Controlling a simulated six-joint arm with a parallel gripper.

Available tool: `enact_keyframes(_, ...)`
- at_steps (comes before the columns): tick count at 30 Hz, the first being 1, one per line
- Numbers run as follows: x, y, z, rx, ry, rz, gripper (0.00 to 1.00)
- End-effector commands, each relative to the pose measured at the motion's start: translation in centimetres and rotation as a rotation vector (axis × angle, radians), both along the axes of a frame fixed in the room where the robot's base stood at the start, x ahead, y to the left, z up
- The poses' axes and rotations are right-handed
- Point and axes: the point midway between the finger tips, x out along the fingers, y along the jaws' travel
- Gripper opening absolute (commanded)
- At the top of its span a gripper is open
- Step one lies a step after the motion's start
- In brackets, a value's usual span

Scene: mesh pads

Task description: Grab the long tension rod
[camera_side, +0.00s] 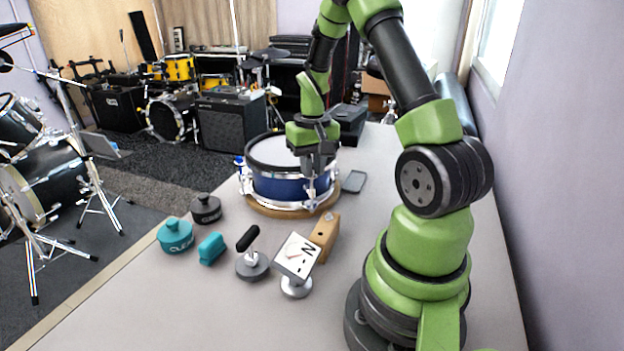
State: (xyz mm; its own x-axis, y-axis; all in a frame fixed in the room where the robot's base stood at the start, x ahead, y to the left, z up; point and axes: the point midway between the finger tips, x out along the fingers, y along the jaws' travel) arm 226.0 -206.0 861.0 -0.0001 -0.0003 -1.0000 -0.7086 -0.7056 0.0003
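My gripper (312,181) points down at the drum's front right rim, in front of part of the head. A slim silver upright piece shows right at its fingertips; I cannot tell whether it is held or is part of the drum. The finger gap is too small to read. I cannot tell which rod is the long one.
A flat grey tray (354,181) lies right of the drum.

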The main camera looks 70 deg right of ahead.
Motion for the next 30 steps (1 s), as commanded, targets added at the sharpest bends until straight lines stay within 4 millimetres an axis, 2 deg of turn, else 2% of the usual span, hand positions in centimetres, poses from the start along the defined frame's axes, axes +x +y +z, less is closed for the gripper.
enact_keyframes(1,0.0,0.0,0.0,0.0,0.0,0.0,0.05)
enact_keyframes(2,0.0,0.0,0.0,0.0,0.0,0.0,0.0)
enact_keyframes(11,0.0,0.0,0.4,-0.001,-0.001,0.0,0.0)
enact_keyframes(30,0.0,0.0,4.4,-0.002,-0.002,0.001,0.0)
